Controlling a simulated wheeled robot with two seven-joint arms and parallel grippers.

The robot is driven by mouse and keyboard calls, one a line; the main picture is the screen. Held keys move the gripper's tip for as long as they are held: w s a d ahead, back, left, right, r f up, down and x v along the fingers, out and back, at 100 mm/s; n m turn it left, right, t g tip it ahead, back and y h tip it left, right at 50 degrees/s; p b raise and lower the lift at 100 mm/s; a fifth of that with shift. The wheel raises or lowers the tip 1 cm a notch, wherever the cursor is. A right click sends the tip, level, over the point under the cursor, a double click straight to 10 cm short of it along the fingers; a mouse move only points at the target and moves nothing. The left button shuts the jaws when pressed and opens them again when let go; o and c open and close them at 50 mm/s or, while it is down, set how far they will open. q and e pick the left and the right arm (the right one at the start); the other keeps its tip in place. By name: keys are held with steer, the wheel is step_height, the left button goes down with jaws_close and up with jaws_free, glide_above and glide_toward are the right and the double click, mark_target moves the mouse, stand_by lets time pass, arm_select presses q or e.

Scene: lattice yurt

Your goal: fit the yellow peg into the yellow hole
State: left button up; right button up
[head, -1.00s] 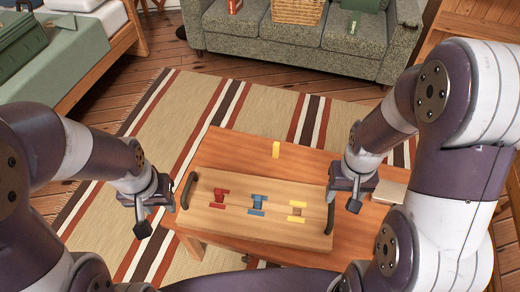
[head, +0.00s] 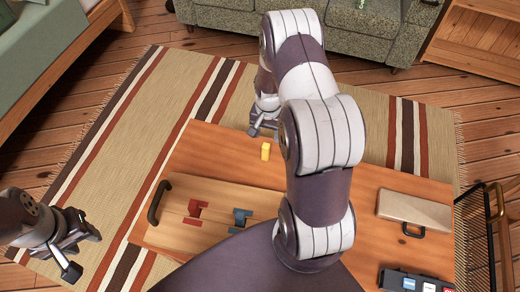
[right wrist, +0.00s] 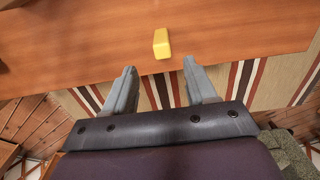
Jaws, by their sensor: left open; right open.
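The yellow peg (head: 265,151) stands on the orange-brown table near its far edge. It also shows in the right wrist view (right wrist: 162,43), just beyond the fingertips and roughly centred between them. My right gripper (head: 264,125) is open and empty, past the table's far edge, with the peg a short way in front of it; its fingers are apart in the right wrist view (right wrist: 159,66). The wooden board (head: 172,214) lies on the table with red and blue shapes showing. The yellow hole is hidden behind my right arm. My left gripper (head: 80,252) is open and empty, left of the table.
A beige closed case (head: 413,211) lies on the table at right. A dark box with coloured items (head: 415,282) and a black wire rack (head: 470,235) are at the right. The board has a dark handle (head: 158,201). A grey-green sofa (head: 370,30) stands behind.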

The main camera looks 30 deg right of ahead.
mark_target(266, 146)
steer(key=f, duration=0.4)
steer(key=f+b, duration=0.1)
steer(key=f, duration=0.3)
steer(key=shift+w+f, duration=0.2)
steer(key=shift+f, duration=0.1)
steer(key=shift+a+r, duration=0.1)
steer(key=shift+c, duration=0.3)
steer(key=c, duration=1)
